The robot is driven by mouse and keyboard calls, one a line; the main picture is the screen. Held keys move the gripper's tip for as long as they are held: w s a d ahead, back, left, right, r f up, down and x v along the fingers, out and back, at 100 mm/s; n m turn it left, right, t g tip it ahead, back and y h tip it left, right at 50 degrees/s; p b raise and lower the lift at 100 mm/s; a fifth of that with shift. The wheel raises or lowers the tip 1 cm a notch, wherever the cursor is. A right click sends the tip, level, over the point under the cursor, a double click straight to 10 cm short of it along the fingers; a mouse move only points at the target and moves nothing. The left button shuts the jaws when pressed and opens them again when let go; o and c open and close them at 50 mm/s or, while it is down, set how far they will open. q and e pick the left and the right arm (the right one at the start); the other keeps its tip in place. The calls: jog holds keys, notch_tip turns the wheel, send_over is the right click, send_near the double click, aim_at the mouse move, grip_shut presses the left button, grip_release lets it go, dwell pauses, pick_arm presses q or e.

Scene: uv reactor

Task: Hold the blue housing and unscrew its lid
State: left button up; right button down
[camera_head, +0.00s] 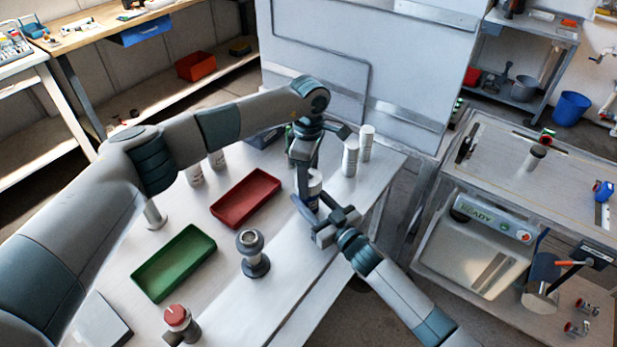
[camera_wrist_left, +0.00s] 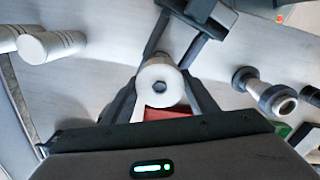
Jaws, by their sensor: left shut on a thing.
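The blue housing (camera_head: 313,203) stands upright near the right edge of the white table, partly hidden by both grippers. Its pale lid (camera_wrist_left: 160,86), with a dark hexagonal recess on top, shows from above in the left wrist view. My left gripper (camera_head: 308,172) points down from above and is shut on the lid, one finger on each side. My right gripper (camera_head: 319,208) comes in from the lower right. Its fingers lie on both sides of the housing below the lid and look closed on it; the left wrist view shows it too (camera_wrist_left: 168,60).
White cylinders (camera_head: 350,158) stand just right of my left gripper. A red tray (camera_head: 246,198), a green tray (camera_head: 174,262), a grey flanged part (camera_head: 254,255) and a red-topped part (camera_head: 178,318) are to the left. A large white panel (camera_head: 370,60) rises behind the table.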

pick_arm(q)
jog(key=n, duration=1.8)
jog(key=shift+r+n, duration=0.1)
jog(key=shift+n, duration=0.2)
jog(key=n, duration=0.5)
jog(key=shift+n, duration=0.4)
jog(key=n, duration=0.5)
jog(key=shift+n, duration=0.4)
jog(key=n, duration=0.5)
jog(key=shift+n, duration=0.4)
jog(key=n, duration=0.5)
jog(key=shift+d+n, duration=0.1)
jog(key=shift+n, duration=0.4)
jog(key=shift+w+d+r+n, duration=0.1)
jog(key=shift+d+n, duration=0.1)
jog(key=shift+n, duration=0.4)
jog(key=shift+d+r+n, duration=0.1)
jog(key=shift+d+n, duration=0.1)
jog(key=shift+n, duration=0.4)
jog(key=shift+a+n, duration=0.1)
jog(key=shift+n, duration=0.6)
jog(key=shift+a+n, duration=0.3)
